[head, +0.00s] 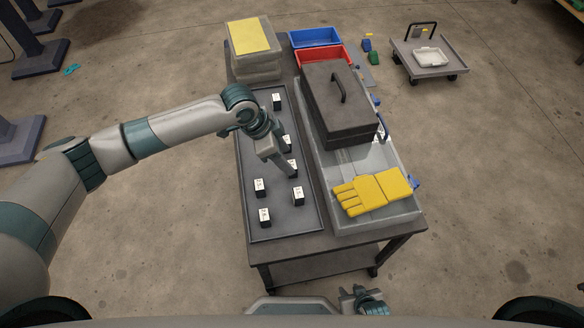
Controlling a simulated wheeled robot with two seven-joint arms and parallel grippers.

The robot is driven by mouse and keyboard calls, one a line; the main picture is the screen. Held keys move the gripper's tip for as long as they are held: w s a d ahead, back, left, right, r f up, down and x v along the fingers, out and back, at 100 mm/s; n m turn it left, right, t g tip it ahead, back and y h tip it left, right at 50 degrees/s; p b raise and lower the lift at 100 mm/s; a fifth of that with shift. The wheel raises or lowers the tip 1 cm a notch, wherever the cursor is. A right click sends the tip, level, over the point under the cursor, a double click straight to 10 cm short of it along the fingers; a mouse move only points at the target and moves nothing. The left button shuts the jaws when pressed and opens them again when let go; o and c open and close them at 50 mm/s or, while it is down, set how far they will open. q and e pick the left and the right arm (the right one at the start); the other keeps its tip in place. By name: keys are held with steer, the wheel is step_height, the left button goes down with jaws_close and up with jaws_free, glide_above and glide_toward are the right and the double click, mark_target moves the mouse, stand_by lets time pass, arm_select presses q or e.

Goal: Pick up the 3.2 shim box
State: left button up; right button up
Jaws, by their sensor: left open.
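Several small black shim boxes with white labels stand in a long dark tray (310,212) on the table. The labels are too small to read, so I cannot tell which is the 3.2 box. They include a far box (277,101), a box (287,142) right of my wrist, a left box (259,187), a right box (298,195) and a near box (264,217). My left gripper (289,172) is open and reaches down over the tray beside another box (293,165), which it partly hides. My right gripper (365,302) shows at the bottom edge, its fingers unclear.
Right of the tray, a clear grey bin (345,219) holds yellow gloves (373,193), with a black toolbox (340,105) behind them. A stack with a yellow top (252,35), a blue bin (315,38) and a red bin (324,57) stand at the back. A cart (425,65) is at the right.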

mark_target(291, 163)
arm_select(q)
steer(key=x, duration=0.3)
steer(key=shift+s+d+f+p, duration=0.15)
steer(key=shift+d+f+p, duration=0.05)
steer(key=shift+f+p, duration=0.1)
steer(key=shift+d+f, duration=0.2)
steer(key=shift+f, duration=0.4)
arm_select(e)
steer(key=shift+s+a+t, duration=0.2)
steer(key=shift+s+t, duration=0.1)
steer(key=shift+s, duration=0.1)
steer(key=shift+w+a+r, duration=0.1)
arm_select(q)
steer(key=shift+c, duration=1.1)
steer(key=c, duration=0.9)
arm_select(e)
steer(key=shift+w+r, duration=0.25)
steer(key=shift+w, duration=0.35)
